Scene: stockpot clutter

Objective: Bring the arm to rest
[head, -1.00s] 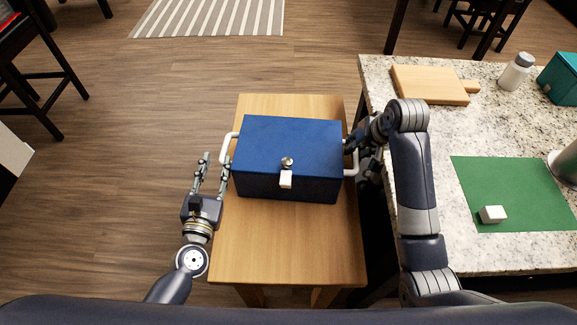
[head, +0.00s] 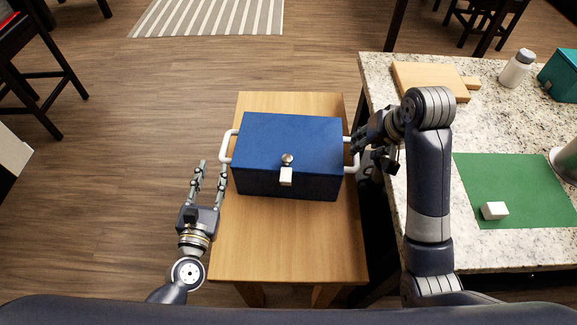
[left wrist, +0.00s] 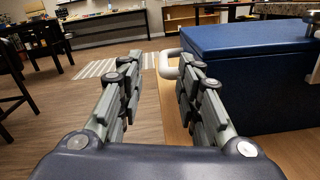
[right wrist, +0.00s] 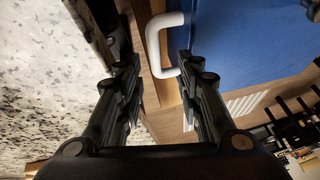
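A blue box (head: 290,145) with white side handles and a white front latch sits shut on a small wooden table (head: 270,255). My left gripper (head: 209,170) is open and empty, left of the box and beside its left handle (head: 226,148). In the left wrist view its fingers (left wrist: 150,85) stand apart, with that handle just beyond the right finger. My right gripper (head: 362,140) is at the box's right side, partly hidden by its own arm. In the right wrist view its fingers (right wrist: 158,75) are apart with nothing gripped, and the right handle (right wrist: 156,45) lies beyond them.
A granite counter (head: 440,130) stands at right, close to my right arm. It holds a cutting board (head: 430,82), a white-grey bottle (head: 516,68), a teal box (head: 560,76), a green mat (head: 520,180) and a white block (head: 494,210). Open floor lies at left.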

